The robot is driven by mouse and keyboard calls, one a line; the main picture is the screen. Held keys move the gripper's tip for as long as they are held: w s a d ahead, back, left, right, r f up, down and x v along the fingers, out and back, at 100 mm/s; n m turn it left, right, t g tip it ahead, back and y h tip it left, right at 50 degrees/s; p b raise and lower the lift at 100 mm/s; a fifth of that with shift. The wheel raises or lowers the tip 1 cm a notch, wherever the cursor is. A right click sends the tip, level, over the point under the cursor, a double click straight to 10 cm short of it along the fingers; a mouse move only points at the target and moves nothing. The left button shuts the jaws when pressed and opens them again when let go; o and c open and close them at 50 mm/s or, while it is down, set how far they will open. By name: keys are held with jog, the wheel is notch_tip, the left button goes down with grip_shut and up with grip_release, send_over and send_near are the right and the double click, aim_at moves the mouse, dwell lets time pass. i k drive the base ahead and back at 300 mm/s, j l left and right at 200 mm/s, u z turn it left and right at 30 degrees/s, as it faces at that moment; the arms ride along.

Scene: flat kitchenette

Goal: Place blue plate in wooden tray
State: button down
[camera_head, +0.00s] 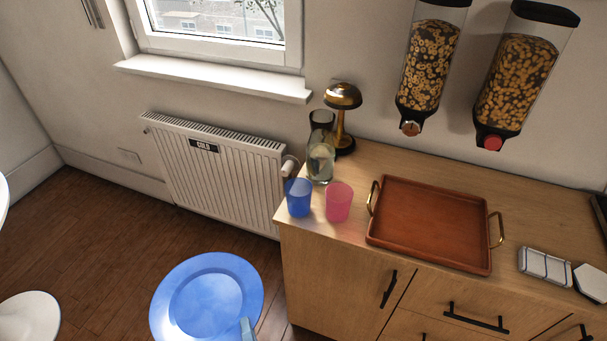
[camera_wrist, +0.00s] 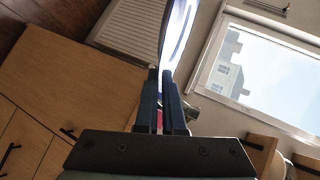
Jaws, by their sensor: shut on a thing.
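The blue plate (camera_head: 206,299) is in the air at the lower middle of the head view, in front of the counter and left of it. My gripper (camera_head: 247,328) shows only as a small part at the plate's lower right rim. In the wrist view my gripper (camera_wrist: 166,88) is shut on the plate (camera_wrist: 179,38), which is seen nearly edge-on between the fingers. The wooden tray (camera_head: 430,222), reddish brown with two metal handles, lies empty on the counter, to the right of and apart from the plate.
A blue cup (camera_head: 299,198) and a pink cup (camera_head: 338,202) stand at the counter's left end, left of the tray. A glass bottle (camera_head: 320,160) and a lamp (camera_head: 343,115) stand behind them. Cereal dispensers (camera_head: 431,62) hang above the tray. A white radiator (camera_head: 215,170) is at the wall.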

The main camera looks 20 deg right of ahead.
aim_at(430, 221)
jog(key=k+l+z, duration=0.1)
jog(key=l, duration=1.15)
jog(key=k+l+z, duration=0.1)
jog(key=l, duration=1.2)
